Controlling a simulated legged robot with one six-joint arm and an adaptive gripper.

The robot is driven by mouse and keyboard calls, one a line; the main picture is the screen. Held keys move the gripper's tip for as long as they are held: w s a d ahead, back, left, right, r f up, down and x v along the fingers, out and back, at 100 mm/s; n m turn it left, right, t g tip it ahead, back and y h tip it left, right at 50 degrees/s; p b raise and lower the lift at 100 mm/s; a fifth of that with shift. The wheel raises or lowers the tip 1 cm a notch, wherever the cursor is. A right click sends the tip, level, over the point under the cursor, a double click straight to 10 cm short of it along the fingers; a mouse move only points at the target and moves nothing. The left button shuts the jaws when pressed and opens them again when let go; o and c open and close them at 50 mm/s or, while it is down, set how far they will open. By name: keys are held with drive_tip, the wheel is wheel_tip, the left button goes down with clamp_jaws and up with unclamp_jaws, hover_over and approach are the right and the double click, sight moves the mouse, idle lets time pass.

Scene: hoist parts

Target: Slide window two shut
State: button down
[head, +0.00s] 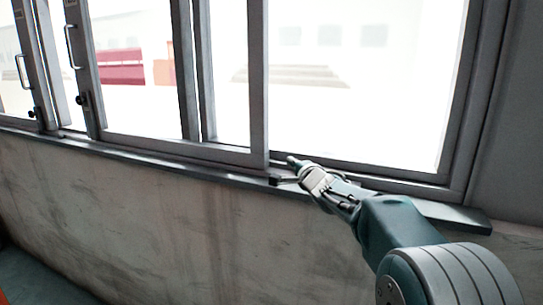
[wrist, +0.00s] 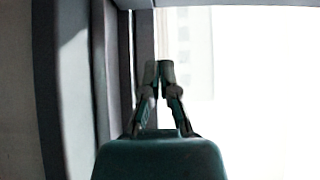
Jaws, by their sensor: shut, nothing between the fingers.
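A grey-framed sliding window sash (head: 258,80) stands in the middle of the head view, with a handle (head: 72,46) on its left upright. I cannot tell from a label which window is number two. To the right of the sash is a wide bright section inside the fixed frame (head: 462,90); I cannot tell if it is glazed. My gripper (head: 292,162) is low above the sill, just right of the sash's lower right corner; contact is unclear. In the wrist view my gripper (wrist: 158,68) is shut and empty, its tips together beside dark frame uprights (wrist: 112,70).
A dark sill (head: 200,174) runs below the windows, above a stained wall (head: 150,220). Another sash with a handle (head: 22,70) stands at the far left. Small dark knobs (head: 83,99) sit on the uprights. Pale buildings and a red block (head: 120,67) show outside.

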sight(267, 152)
drive_tip(key=w+a, duration=0.5)
drive_tip(key=w, duration=0.1)
drive_tip(key=shift+a, duration=0.3)
drive_tip(key=shift+w+a, duration=0.1)
drive_tip(key=shift+a, duration=0.25)
drive_tip(key=shift+a, duration=0.1)
